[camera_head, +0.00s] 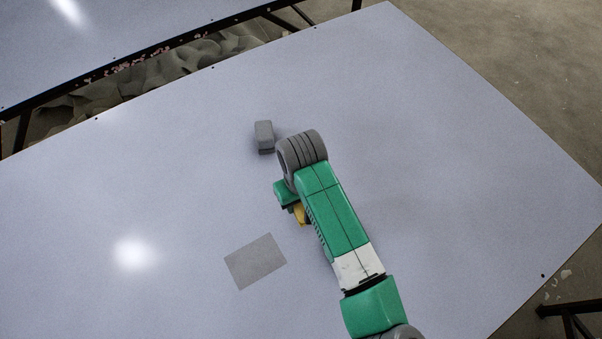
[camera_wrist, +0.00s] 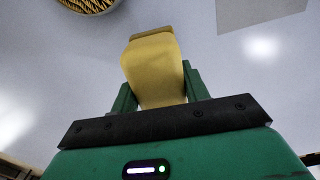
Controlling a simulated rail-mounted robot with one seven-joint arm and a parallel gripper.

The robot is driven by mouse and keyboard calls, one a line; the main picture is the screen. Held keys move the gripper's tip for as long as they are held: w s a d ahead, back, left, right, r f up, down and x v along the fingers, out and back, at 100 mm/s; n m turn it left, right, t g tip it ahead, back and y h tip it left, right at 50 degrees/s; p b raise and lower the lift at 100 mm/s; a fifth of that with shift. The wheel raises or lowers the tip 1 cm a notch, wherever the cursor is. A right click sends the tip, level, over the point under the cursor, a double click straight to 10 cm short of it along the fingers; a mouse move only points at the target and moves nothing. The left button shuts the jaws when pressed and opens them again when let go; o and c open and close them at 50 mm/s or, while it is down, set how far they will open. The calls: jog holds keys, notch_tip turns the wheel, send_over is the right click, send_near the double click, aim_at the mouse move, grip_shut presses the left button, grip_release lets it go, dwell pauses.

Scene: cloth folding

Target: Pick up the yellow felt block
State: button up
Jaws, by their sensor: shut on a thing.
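The yellow felt block (camera_wrist: 152,65) sits between the two green fingers of my gripper (camera_wrist: 158,88) in the wrist view. The fingers are shut on its sides, and its far end sticks out past the fingertips. In the head view only a small part of the yellow block (camera_head: 300,215) shows beside my arm, just below the green gripper body (camera_head: 287,194). The rest is hidden by my arm. I cannot tell whether the block touches the table.
A grey block (camera_head: 264,137) stands on the pale table (camera_head: 150,195) beyond my wrist. A flat grey rectangle (camera_head: 256,261) lies left of my arm. A round, ribbed golden-brown thing (camera_wrist: 88,4) is cut off at the wrist view's top. The table's left side is clear.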

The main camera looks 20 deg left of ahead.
jog(key=s+d, duration=0.1)
jog(key=s, duration=0.1)
jog(key=s+d+p, duration=0.1)
jog(key=s, duration=0.2)
jog(key=s+d+r, duration=0.1)
jog(key=s, duration=0.2)
jog(key=shift+d+p, duration=0.3)
jog(key=shift+p, duration=0.1)
jog(key=o, duration=0.4)
jog(key=c, duration=0.3)
